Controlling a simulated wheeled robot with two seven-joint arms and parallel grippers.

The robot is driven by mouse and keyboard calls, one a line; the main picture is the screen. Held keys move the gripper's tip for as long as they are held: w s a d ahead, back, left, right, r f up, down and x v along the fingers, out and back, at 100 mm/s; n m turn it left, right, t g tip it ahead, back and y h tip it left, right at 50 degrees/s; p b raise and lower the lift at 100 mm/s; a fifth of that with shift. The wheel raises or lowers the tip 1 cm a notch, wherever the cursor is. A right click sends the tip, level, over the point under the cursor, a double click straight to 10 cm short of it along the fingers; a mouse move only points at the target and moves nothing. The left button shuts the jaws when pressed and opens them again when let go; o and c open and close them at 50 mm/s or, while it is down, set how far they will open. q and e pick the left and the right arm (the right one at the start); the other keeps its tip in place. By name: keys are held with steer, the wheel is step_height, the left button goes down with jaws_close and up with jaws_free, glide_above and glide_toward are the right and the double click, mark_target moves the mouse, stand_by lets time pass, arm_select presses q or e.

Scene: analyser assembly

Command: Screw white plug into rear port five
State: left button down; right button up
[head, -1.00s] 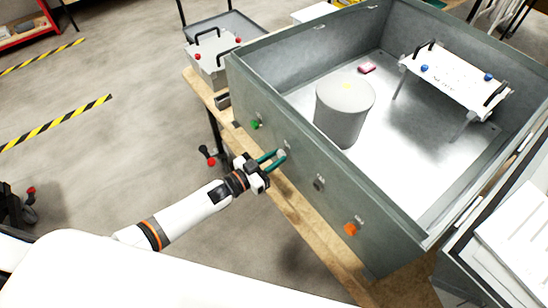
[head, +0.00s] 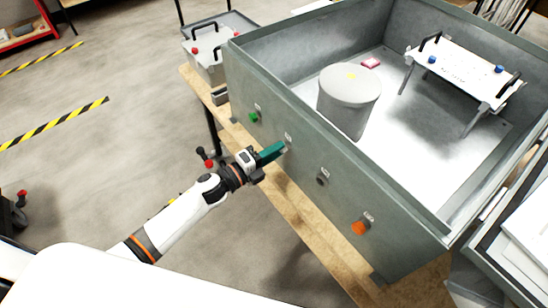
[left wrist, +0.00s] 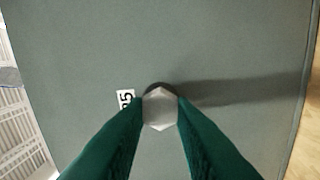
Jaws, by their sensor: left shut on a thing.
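My left gripper (head: 281,149) is at the outer wall of the large grey enclosure (head: 300,172). Its green fingers are shut on the white plug (left wrist: 159,109), a hexagonal head seen end-on between the fingertips in the left wrist view. The plug sits at a dark round port (left wrist: 158,87) next to a label (left wrist: 126,98) that appears to read 05. The plug covers most of the port, so how deep it sits is hidden. In the head view the fingers hide the plug. My right gripper is not in view.
A green plug (head: 254,117) sits in the same wall on the left. A dark port (head: 322,180) and an orange plug (head: 359,228) lie to the right. A grey cylinder (head: 349,105) stands inside the enclosure. The wooden bench edge (head: 300,225) runs below the wall.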

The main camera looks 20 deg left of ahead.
arm_select(q)
steer(key=m+b, duration=0.3)
steer(key=m, duration=0.5)
steer(key=shift+r+b, duration=0.1)
steer(key=shift+b, duration=0.25)
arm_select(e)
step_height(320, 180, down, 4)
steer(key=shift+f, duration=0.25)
